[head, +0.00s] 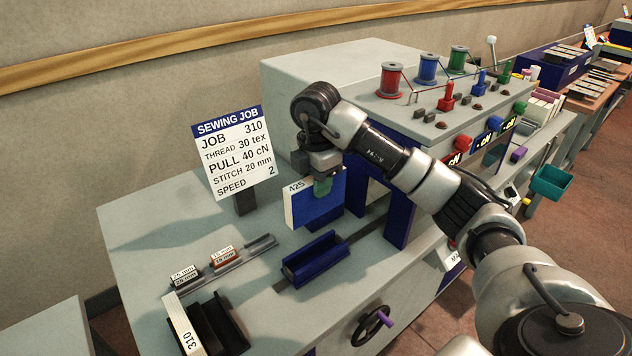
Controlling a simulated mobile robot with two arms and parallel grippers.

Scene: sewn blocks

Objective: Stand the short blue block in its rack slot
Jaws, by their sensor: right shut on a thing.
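My right gripper (323,186) is shut on a blue block (318,209) with a white edge face printed 425. The block hangs upright below the fingers, over the grey table. A blue slotted holder (315,261) lies on the table in front of and below the block, and looks empty. A gap shows between the block's lower edge and the holder. The fingertips partly cover the block's top. My left gripper is not in view.
A black slotted holder (224,326) has a white block marked 310 (182,325). A narrow rail (240,258) carries small labelled pieces. A job sign (233,152) stands behind. A blue frame (398,223) stands right of the held block; a handwheel (371,326) sits at the front.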

